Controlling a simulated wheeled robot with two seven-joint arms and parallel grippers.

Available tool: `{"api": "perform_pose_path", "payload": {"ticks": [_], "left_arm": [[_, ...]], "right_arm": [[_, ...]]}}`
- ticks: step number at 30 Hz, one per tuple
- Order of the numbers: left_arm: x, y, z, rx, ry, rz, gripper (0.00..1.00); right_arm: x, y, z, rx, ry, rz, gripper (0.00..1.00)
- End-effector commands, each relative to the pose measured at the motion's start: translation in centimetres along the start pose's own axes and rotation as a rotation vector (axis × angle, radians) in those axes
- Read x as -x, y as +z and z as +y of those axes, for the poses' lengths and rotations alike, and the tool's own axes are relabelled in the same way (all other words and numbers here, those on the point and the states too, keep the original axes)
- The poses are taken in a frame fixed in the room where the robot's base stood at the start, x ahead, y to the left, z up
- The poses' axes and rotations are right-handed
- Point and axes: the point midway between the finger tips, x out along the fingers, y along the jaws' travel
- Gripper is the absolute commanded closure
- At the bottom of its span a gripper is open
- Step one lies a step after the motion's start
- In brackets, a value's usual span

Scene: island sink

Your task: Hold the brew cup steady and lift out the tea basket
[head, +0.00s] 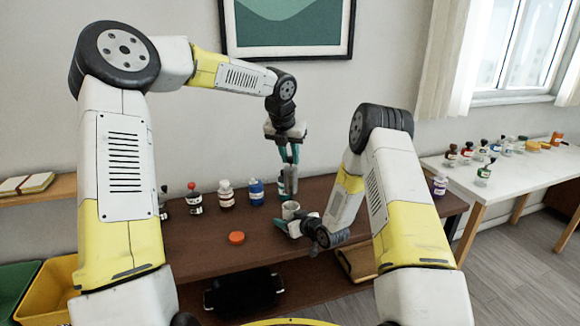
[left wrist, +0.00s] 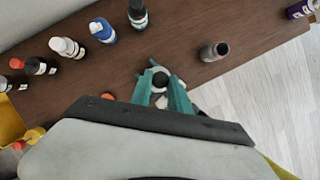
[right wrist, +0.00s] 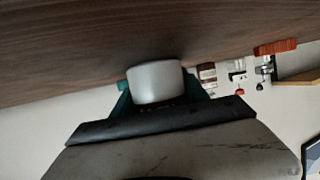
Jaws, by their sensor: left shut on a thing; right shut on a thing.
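The brew cup (head: 290,209) is a small white cup near the table's front edge in the head view. My right gripper (head: 303,228) is shut on it from the front. In the right wrist view the pale cup (right wrist: 155,82) sits between the two teal fingers. My left gripper (head: 290,163) points down above the cup. In the left wrist view its teal fingers close on a small dark and white piece, which looks like the tea basket (left wrist: 160,78).
An orange disc (head: 236,238) lies on the brown table (head: 215,262) left of the cup. Several bottles stand along the back, including a blue one (head: 256,192). A white side table (head: 500,185) is at right.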

Motion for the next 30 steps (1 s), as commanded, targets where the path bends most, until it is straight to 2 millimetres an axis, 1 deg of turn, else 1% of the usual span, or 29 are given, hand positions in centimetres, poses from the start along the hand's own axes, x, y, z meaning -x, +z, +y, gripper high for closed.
{"api": "perform_pose_path", "payload": {"ticks": [3,10,18,27,28,30], "left_arm": [[0.9,0.4,0.0,0.001,0.001,-0.001,1.0],[2.0,0.8,0.0,0.0,0.0,0.0,1.0],[2.5,1.0,-0.1,0.0,-0.001,0.0,1.0],[2.5,1.0,0.0,0.0,0.0,0.0,1.0],[2.5,1.0,0.0,0.0,0.0,0.0,1.0],[2.5,1.0,0.0,0.0,0.0,0.0,1.0]], "right_arm": [[0.0,0.0,0.0,0.0,0.0,0.001,0.94],[0.0,0.0,0.0,0.0,0.0,0.001,0.94],[0.0,0.0,0.0,0.0,0.0,0.001,0.94],[0.0,0.0,0.0,0.0,0.0,0.001,0.94],[0.0,0.0,0.0,0.0,0.0,0.001,0.44],[0.0,0.0,0.0,0.0,0.0,0.001,0.31]]}}
